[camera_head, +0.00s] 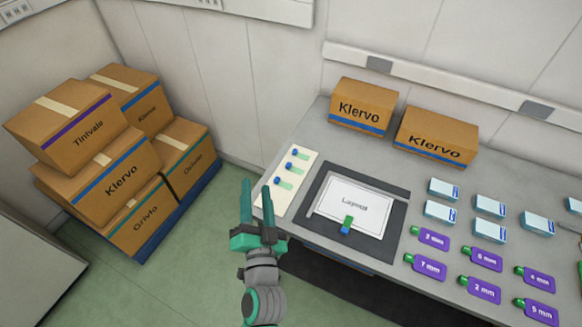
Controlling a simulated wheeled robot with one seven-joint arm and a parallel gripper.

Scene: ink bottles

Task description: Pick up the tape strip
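Three pale green tape strips with dark blue ends lie on a cream board at the table's left end: an upper one (306,155), a middle one (297,168) and a lower one (284,183). I cannot tell from the view which of these is the named strip. My gripper (258,187) is open, its two fingers apart with nothing visible between them. It is at the left of the cream board (276,204), near the table's left edge.
The white sheet (369,203) lies on a dark grey mat (399,215). Two Klervo cartons (362,107) stand at the back. Stacked cartons (120,170) stand on the floor at left.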

